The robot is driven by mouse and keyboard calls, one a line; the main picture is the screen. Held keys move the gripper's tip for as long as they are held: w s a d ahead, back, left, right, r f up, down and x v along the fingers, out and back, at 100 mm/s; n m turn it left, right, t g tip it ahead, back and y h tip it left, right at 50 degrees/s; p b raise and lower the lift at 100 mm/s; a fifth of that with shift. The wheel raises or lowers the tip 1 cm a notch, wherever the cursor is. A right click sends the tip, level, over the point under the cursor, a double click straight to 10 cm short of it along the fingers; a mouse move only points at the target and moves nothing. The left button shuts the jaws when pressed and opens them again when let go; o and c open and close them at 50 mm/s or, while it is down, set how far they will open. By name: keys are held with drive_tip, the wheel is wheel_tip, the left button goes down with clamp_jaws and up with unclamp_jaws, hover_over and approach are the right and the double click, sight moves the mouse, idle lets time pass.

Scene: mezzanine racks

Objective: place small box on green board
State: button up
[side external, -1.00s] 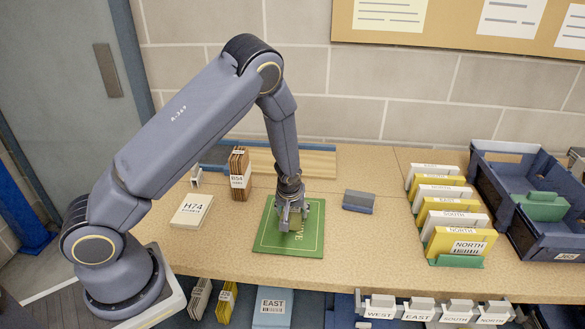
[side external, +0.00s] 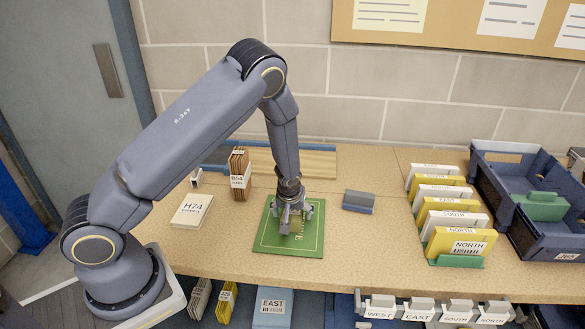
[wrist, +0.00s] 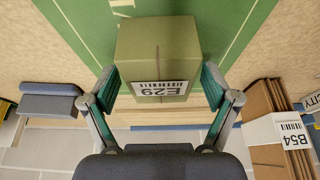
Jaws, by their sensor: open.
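A small olive-green box (wrist: 158,52) with a white barcode label reading E29 fills the upper middle of the wrist view, over the green board (wrist: 85,28). It appears to rest on the board; its underside is hidden. My gripper (wrist: 160,82) is open, with one finger on each side of the box. Thin gaps or light contact at the fingers cannot be told apart. In the side view, my gripper (side external: 295,218) is low over the middle of the green board (side external: 272,241), largely hiding the box.
Left of the board are an H74 box (side external: 192,211) and upright brown B54 boxes (side external: 239,180). A grey-blue block (side external: 358,201) lies to the right. Farther right are a rack of white and yellow cards (side external: 455,218) and a dark blue bin (side external: 545,235).

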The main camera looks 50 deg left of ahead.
drive_tip(key=s+d+r+m+h, duration=0.1)
drive_tip(key=s+d+r, duration=0.15)
drive_tip(key=r, duration=0.45)
drive_tip(key=s+d+r+m+h, duration=0.15)
drive_tip(key=s+r, duration=0.25)
drive_tip(key=r, duration=0.4)
drive_tip(key=s+d+r, duration=0.2)
drive_tip(key=s+r, duration=0.1)
drive_tip(key=r, duration=0.4)
drive_tip(key=s+d+r+m+t, duration=0.2)
drive_tip(key=s+r+m, duration=0.4)
drive_tip(key=s+r, duration=0.4)
drive_tip(key=s+d, duration=0.1)
drive_tip(key=s, duration=0.3)
drive_tip(key=shift+h, duration=0.35)
